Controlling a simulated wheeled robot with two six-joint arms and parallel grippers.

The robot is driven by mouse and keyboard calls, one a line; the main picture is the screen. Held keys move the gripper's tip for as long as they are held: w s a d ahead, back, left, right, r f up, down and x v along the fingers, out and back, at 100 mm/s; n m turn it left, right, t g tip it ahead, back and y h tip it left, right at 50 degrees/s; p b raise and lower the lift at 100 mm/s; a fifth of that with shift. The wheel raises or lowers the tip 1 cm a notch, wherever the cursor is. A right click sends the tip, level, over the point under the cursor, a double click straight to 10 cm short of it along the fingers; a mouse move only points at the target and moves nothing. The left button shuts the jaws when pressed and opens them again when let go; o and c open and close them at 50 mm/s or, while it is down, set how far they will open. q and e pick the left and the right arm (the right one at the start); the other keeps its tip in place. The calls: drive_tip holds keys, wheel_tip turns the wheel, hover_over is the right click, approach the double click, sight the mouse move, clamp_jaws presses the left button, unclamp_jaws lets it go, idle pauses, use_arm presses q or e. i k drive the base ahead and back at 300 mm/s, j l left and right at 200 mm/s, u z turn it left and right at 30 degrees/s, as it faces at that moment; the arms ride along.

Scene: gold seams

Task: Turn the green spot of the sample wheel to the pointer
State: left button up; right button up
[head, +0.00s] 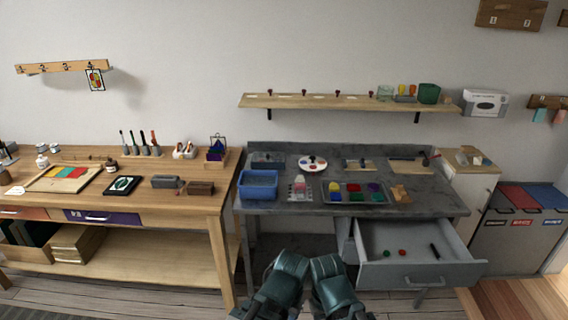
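The sample wheel (313,163) appears to be the white round disc with several small coloured spots, towards the back of the grey bench. A dark spot or knob shows near its middle. It is too small here to tell which spot is green or where the pointer is. Two teal arm parts of mine show at the bottom middle, in front of the bench and well short of the disc.
An open drawer (420,272) juts out at the right front. A wooden workbench (135,195) stands left. A shelf (330,103) hangs above.

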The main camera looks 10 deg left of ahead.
sight(311, 163)
drive_tip(key=i+j+z, duration=0.35)
drive_tip(key=i, duration=0.3)
drive_tip(key=i+j+z, duration=0.4)
drive_tip(key=i, duration=0.25)
drive_tip(key=i+j+z, duration=0.35)
drive_tip(key=i+j, duration=0.2)
drive_tip(key=j, duration=0.1)
